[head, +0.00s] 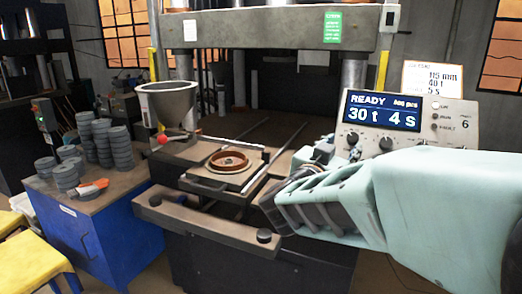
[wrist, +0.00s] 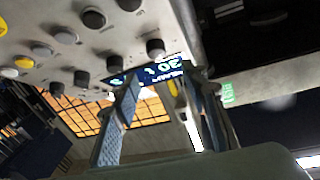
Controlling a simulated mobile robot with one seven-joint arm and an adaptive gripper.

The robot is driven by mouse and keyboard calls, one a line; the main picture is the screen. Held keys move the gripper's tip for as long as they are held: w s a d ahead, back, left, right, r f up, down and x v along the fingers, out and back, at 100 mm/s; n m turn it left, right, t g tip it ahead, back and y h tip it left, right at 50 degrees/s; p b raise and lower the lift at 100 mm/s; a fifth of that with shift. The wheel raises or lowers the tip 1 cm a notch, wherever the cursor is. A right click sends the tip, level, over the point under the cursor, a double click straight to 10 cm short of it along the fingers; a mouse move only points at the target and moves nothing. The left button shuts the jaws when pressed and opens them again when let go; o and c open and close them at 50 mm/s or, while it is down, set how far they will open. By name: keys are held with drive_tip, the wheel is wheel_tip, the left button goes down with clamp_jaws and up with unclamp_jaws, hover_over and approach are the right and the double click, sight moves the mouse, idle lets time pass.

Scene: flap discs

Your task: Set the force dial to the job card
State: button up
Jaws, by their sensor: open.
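The control panel (head: 440,115) stands at the right, with a lit display (head: 382,110) reading "READY", "30 t" and "4 s". A white job card (head: 432,77) above it reads 115 mm, 40 t and 5 s. Several dark knobs sit under the display. The left one (head: 353,140), below "30 t", appears to be the force dial; its label is unreadable. My gripper (head: 322,150) is just left of it, open and empty. In the wrist view my gripper (wrist: 160,70) has its fingers apart before the display, near a dark knob (wrist: 155,48), and touches no knob visibly.
The press table holds a brown ring-shaped mould (head: 230,160). Stacks of grey discs (head: 100,140) sit on a blue cabinet (head: 85,235) at the left. A press column (head: 352,75) rises beside the panel.

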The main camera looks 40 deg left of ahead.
sight(352, 137)
drive_tip(key=w, duration=0.5)
drive_tip(key=w+f, duration=0.1)
drive_tip(key=w, duration=0.1)
drive_tip(key=shift+w+a+p, duration=0.2)
drive_tip(key=shift+w+p, duration=0.05)
drive_tip(key=shift+p, duration=0.05)
drive_tip(key=shift+r, duration=0.1)
clamp_jaws()
